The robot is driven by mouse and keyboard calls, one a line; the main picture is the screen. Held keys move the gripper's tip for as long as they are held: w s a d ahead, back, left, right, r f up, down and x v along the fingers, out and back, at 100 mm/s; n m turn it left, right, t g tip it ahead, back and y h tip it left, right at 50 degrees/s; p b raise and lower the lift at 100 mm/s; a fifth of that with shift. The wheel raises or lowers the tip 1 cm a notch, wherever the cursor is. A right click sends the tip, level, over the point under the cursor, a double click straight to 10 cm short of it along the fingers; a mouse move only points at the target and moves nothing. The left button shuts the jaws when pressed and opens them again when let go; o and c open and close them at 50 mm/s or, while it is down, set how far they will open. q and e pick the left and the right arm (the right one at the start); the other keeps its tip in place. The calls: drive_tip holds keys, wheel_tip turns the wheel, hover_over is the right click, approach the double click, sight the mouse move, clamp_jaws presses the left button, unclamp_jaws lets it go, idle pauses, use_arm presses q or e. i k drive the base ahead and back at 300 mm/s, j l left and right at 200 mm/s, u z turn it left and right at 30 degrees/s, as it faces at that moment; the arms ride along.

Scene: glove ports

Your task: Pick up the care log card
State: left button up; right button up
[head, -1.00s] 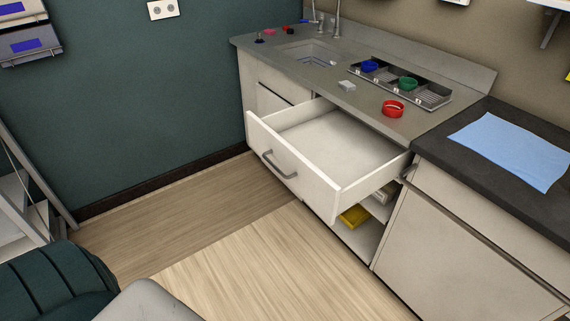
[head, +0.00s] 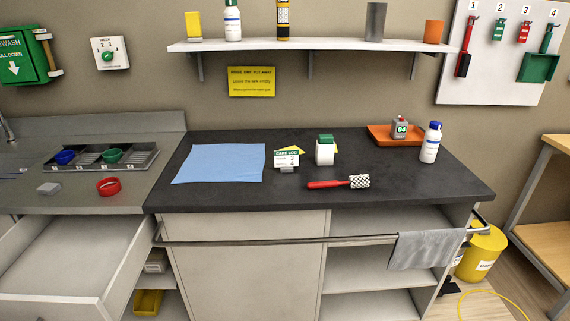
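The care log card (head: 286,159) is a small white card with a green header reading "CARE LOG" and numbered lines. It stands upright in a small grey holder on the black countertop (head: 225,196), just right of a light blue cloth (head: 219,164). A yellow piece (head: 292,150) shows partly behind the card. Neither of my grippers is in the head view.
A white container with a green top (head: 325,151) stands right of the card; a red-handled brush (head: 338,183) lies in front. An orange tray (head: 388,136) and white bottle (head: 430,144) are at right. An open drawer (head: 78,258) juts out at left. A rail (head: 270,240) runs along the front.

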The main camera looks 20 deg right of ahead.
sight(284, 159)
drive_tip(key=l, duration=0.6)
drive_tip(key=i+l, duration=0.1)
drive_tip(key=l, duration=1.15)
drive_tip(key=i+z, duration=0.05)
